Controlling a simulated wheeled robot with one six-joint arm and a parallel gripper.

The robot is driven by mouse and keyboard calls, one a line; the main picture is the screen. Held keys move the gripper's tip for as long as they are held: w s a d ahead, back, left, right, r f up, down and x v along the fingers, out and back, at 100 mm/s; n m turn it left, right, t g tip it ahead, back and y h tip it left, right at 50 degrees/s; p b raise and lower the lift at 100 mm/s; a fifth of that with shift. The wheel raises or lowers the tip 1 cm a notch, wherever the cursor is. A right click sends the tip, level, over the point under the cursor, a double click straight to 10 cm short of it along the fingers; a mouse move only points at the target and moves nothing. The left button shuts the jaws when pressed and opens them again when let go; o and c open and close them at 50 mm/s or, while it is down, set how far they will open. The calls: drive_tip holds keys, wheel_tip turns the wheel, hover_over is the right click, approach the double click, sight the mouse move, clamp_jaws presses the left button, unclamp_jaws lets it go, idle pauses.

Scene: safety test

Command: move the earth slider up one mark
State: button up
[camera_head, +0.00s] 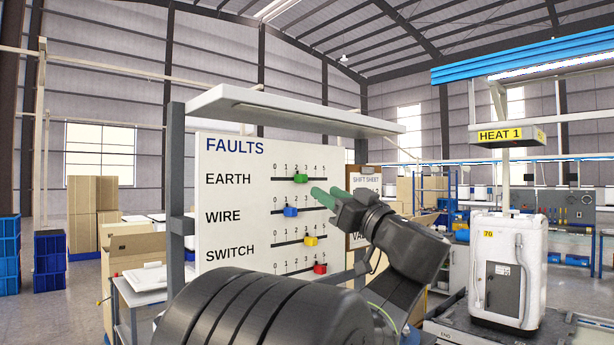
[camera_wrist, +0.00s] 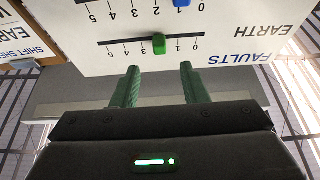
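The earth slider is a green knob (camera_head: 300,179) on the top scale of the white FAULTS board (camera_head: 235,180). It sits at about mark 2, and it also shows upside down in the wrist view (camera_wrist: 159,44). My gripper (camera_head: 322,197) is in front of the board, just right of and below the knob in the head view. In the wrist view its two green fingers (camera_wrist: 159,72) are open and empty. The knob lies beyond the tips, roughly centred between them. The fingers look apart from the knob.
Below are the blue wire slider (camera_head: 290,211), the yellow switch slider (camera_head: 310,240) and a red slider (camera_head: 320,268). A grey shelf (camera_head: 290,112) overhangs the board. A shift sheet board (camera_head: 366,182) stands to its right, partly behind my arm.

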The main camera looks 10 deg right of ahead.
sight(305, 179)
drive_tip(key=p+x, duration=0.2)
drive_tip(key=x, duration=0.6)
clamp_jaws()
